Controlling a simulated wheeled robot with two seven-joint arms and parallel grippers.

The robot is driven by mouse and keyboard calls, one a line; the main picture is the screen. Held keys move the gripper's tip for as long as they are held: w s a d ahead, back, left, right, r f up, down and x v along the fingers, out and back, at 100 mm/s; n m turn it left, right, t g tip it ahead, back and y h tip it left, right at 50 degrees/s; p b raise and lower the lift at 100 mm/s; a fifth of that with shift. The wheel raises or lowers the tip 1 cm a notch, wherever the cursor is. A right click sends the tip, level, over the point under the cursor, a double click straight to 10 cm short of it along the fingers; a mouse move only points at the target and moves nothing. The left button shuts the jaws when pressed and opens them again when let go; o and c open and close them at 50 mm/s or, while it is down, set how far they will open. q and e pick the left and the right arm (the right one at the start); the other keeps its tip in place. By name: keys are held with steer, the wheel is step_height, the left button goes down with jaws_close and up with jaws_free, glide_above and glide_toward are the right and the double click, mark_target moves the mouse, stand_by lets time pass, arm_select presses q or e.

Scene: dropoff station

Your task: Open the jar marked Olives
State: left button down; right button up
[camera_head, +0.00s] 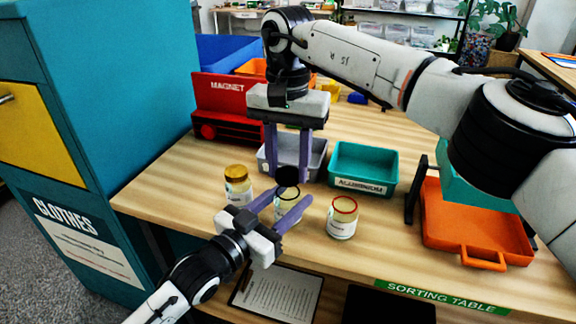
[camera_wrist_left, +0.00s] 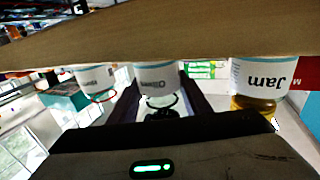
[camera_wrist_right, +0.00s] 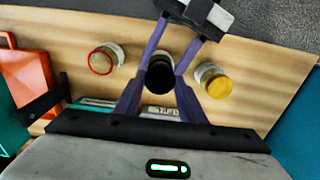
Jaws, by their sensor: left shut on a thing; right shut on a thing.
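The middle jar (camera_head: 288,210) stands upright on the table; its upside-down label in the left wrist view (camera_wrist_left: 157,80) seems to read Olives. My left gripper (camera_head: 290,199) is shut around this jar from the front. My right gripper (camera_head: 287,178) points down from above and is shut on a round black lid (camera_head: 288,176). The lid is just above the jar, and a dark rim shows below it, so it looks apart from the jar. The lid also shows between the fingers in the right wrist view (camera_wrist_right: 160,76).
A gold-lidded jar (camera_head: 238,188), marked Jam, stands left. A red-rimmed jar (camera_head: 342,217) stands right. Behind are a grey bin (camera_head: 312,172), a teal bin (camera_head: 364,188) and a red magnet box (camera_head: 227,112). An orange tray (camera_head: 470,252) lies right. The table's front edge is close.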

mark_target(288, 173)
step_height(288, 173, up, 4)
steer(key=shift+f, duration=0.15)
arm_select(q)
steer(key=c, duration=0.9)
jaws_free()
